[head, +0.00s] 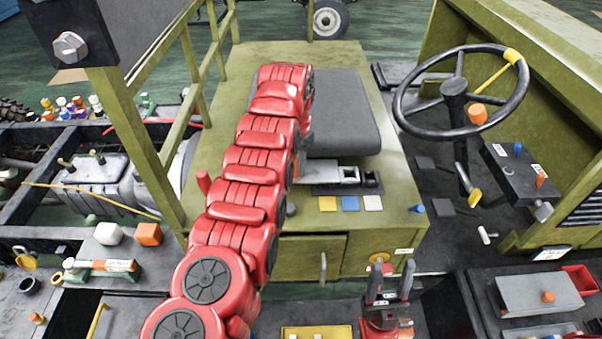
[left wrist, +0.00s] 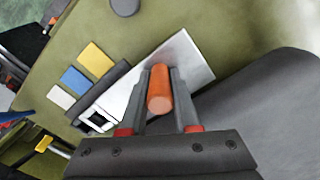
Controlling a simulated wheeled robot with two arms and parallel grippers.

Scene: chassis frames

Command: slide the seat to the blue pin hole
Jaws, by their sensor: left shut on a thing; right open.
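The dark grey seat (head: 345,115) sits on an olive platform, and its grey surface fills the right of the left wrist view (left wrist: 275,105). My left gripper (left wrist: 160,82) is shut on an orange knob (left wrist: 160,103) beside the seat, over a pale metal plate (left wrist: 185,62). In the head view my red left arm hides the knob and most of that gripper. A blue square (head: 350,203) lies between a yellow square (head: 327,203) and a white square (head: 373,204) in front of the seat rail (head: 335,173). No pin hole is clearly visible. My right gripper (head: 390,283) is open and empty, low in front of the platform.
A steering wheel (head: 461,90) stands right of the seat, with a control box (head: 520,172) below it. An olive railing (head: 150,130) rises at the left. A grey box (head: 538,294) and a red bin (head: 579,281) are at the lower right.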

